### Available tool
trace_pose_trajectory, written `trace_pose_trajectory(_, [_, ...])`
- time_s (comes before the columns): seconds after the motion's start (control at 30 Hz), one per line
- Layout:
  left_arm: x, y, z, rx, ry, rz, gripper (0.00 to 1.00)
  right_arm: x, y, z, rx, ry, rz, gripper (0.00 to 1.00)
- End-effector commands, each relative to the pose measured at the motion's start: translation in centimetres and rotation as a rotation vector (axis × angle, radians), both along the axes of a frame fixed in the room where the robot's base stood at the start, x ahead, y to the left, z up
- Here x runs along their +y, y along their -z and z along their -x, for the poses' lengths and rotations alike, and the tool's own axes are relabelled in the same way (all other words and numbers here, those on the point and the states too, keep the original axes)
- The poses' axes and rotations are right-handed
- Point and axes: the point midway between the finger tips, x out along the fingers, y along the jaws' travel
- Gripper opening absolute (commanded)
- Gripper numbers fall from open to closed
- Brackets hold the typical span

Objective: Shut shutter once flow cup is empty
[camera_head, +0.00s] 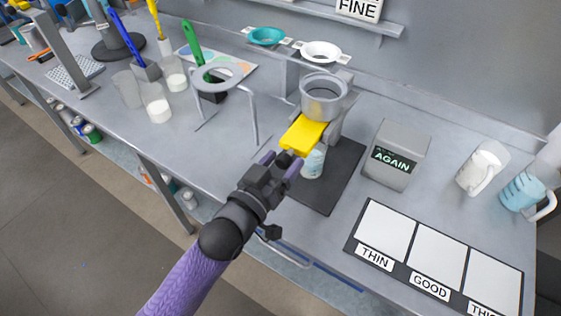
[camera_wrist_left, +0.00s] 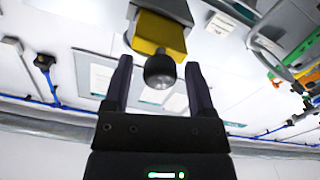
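The yellow shutter (camera_head: 304,134) sticks out under the grey flow cup (camera_head: 324,108) on its stand. Whether the cup holds liquid cannot be told. A pale container (camera_head: 313,163) stands below the shutter on a dark mat, partly hidden by my gripper. My left gripper (camera_head: 282,161) is at the shutter's near end. In the left wrist view, its fingers are apart, with the shutter's dark round knob (camera_wrist_left: 160,70) between them and gaps showing on both sides. The yellow shutter (camera_wrist_left: 158,35) shows behind the knob. My right gripper is not in view.
A grey box (camera_head: 397,155) reading "AGAIN" stands right of the flow cup. A ring stand (camera_head: 216,84) is to the left. Two jugs (camera_head: 483,168) (camera_head: 525,192) are at the far right. A board (camera_head: 420,262) with labelled white panels lies at the front right.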

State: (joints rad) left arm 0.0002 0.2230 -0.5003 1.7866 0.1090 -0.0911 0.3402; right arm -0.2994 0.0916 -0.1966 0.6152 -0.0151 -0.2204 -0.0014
Motion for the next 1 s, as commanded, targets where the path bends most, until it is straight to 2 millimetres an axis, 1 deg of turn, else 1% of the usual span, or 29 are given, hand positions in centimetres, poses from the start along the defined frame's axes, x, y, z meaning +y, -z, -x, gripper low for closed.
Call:
trace_pose_trajectory(0.03, [0.01, 0.00, 0.01, 0.000, 0.000, 0.000, 0.59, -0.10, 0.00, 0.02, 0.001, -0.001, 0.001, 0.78])
trace_pose_trajectory(0.07, [0.02, 0.00, 0.01, 0.000, 0.000, 0.000, 0.53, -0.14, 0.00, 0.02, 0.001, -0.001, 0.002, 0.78])
trace_pose_trajectory(0.1, [0.02, 0.00, 0.01, 0.000, 0.000, 0.000, 0.44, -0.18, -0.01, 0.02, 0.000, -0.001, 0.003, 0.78])
trace_pose_trajectory(0.27, [0.02, 0.01, 0.02, 0.000, 0.000, 0.000, 0.10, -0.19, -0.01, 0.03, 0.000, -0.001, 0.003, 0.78])
trace_pose_trajectory(0.3, [0.02, 0.01, 0.02, 0.000, 0.000, 0.000, 0.02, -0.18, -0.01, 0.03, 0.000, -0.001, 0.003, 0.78])
trace_pose_trajectory(0.33, [0.02, 0.01, 0.02, 0.000, 0.000, 0.000, 0.00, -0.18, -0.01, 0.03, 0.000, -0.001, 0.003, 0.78])
trace_pose_trajectory(1.0, [0.03, 0.03, 0.03, 0.000, 0.000, 0.000, 0.00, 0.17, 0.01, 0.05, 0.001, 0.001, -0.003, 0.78])
